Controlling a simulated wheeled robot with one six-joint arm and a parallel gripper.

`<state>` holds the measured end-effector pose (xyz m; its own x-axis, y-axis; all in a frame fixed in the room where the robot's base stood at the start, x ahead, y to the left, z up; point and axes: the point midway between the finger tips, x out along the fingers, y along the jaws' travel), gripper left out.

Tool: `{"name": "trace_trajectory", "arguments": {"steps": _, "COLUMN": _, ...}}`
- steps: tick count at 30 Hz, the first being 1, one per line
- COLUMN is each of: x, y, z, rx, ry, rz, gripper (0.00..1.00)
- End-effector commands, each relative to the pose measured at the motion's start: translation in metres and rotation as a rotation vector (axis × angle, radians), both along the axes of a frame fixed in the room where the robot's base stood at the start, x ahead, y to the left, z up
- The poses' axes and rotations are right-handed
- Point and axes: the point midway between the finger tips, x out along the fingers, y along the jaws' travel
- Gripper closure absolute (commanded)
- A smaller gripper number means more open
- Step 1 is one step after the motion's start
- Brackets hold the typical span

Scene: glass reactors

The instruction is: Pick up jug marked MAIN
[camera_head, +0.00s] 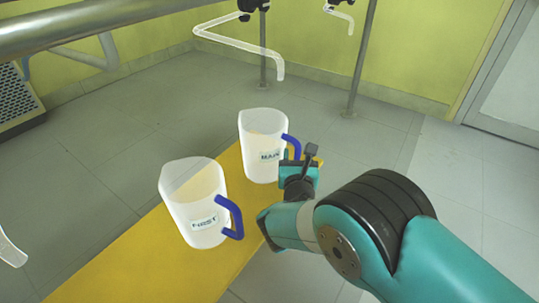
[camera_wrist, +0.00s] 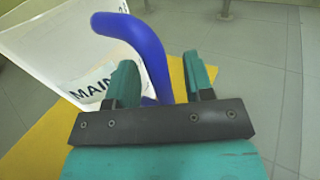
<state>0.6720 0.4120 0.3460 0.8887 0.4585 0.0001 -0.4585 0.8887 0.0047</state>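The jug marked MAIN (camera_head: 262,130) is white and translucent with a blue handle (camera_head: 292,144). It stands upright on a yellow surface (camera_head: 190,268). My gripper (camera_head: 300,166) is at its handle side. In the wrist view the jug (camera_wrist: 62,40) is at the upper left, its label partly hidden by a finger. The two teal fingers of my gripper (camera_wrist: 160,68) stand apart, with the blue handle (camera_wrist: 143,42) between them. Gaps show beside the handle, so the fingers do not look closed on it. The handle's lower end is hidden behind the gripper.
A second white jug marked FIRST or similar (camera_head: 190,195), with a blue handle, stands nearer on the yellow surface, left of my arm. Bent glass tubes (camera_head: 240,42) and metal posts (camera_head: 360,60) are behind.

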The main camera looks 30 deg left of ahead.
Motion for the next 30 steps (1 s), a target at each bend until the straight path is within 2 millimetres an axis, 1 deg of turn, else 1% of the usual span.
{"name": "trace_trajectory", "arguments": {"steps": 1, "x": 0.000, "y": 0.000, "z": 0.000, "rx": 0.000, "ry": 0.000, "rz": 0.000, "gripper": 0.61}}
{"name": "trace_trajectory", "arguments": {"steps": 6, "x": 0.000, "y": 0.000, "z": 0.000, "rx": 0.000, "ry": 0.001, "rz": 0.000, "gripper": 1.00}}
{"name": "trace_trajectory", "arguments": {"steps": 15, "x": 0.000, "y": 0.000, "z": 0.001, "rx": 0.001, "ry": 0.000, "rz": 0.000, "gripper": 1.00}}
{"name": "trace_trajectory", "arguments": {"steps": 19, "x": 0.000, "y": 0.000, "z": 0.005, "rx": 0.001, "ry": 0.000, "rz": 0.000, "gripper": 1.00}}
{"name": "trace_trajectory", "arguments": {"steps": 23, "x": 0.000, "y": 0.000, "z": 0.016, "rx": 0.002, "ry": -0.001, "rz": 0.000, "gripper": 1.00}}
{"name": "trace_trajectory", "arguments": {"steps": 29, "x": 0.000, "y": 0.000, "z": 0.041, "rx": 0.003, "ry": -0.001, "rz": -0.001, "gripper": 1.00}}
{"name": "trace_trajectory", "arguments": {"steps": 30, "x": 0.000, "y": -0.004, "z": 0.041, "rx": -0.001, "ry": 0.000, "rz": -0.002, "gripper": 1.00}}
